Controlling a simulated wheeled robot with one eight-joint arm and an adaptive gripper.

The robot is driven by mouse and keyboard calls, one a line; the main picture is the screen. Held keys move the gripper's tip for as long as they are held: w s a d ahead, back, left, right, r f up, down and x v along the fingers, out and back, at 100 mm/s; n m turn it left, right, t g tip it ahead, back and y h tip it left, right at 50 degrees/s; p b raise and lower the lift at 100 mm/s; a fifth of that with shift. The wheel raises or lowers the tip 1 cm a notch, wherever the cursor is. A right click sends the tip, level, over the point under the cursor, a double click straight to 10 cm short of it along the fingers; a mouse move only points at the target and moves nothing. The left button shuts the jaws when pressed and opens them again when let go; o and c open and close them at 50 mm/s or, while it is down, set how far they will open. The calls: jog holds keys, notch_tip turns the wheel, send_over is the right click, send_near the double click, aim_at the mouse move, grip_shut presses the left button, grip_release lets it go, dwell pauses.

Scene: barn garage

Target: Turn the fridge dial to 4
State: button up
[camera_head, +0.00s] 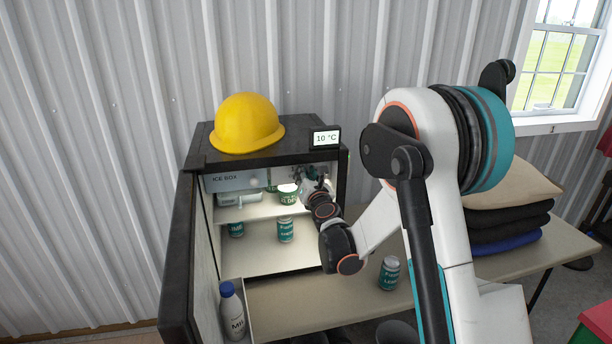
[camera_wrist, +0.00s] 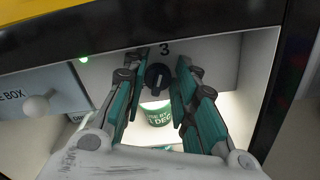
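The small black fridge (camera_head: 270,158) stands open on the table, its door swung out to the left. The dark dial (camera_wrist: 157,78) is on the pale panel at the top inside, with a "3" printed above it in the wrist view. My gripper (camera_wrist: 163,62) is open, with one finger on each side of the dial; I see gaps between the fingers and the dial. In the head view my gripper (camera_head: 313,178) reaches into the upper right of the fridge and hides the dial.
An ice box drawer (camera_head: 236,180) with a white knob is left of the dial. Cans (camera_head: 286,230) and a green tub (camera_wrist: 160,115) stand inside. A display (camera_head: 325,138) reading 10 °C and a yellow hard hat (camera_head: 246,122) are on top. A bottle (camera_head: 233,312) stands in the door.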

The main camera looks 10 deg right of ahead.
jog(key=shift+m, duration=0.4)
jog(key=shift+d+f+m+b, duration=0.15)
jog(key=shift+m+b, duration=0.6)
jog(key=shift+m, duration=1.25)
jog(key=shift+d+f+m+b, duration=0.15)
jog(key=shift+m+b, duration=0.55)
jog(key=shift+m, duration=1.3)
jog(key=o, duration=0.9)
jog(key=s, duration=1.2)
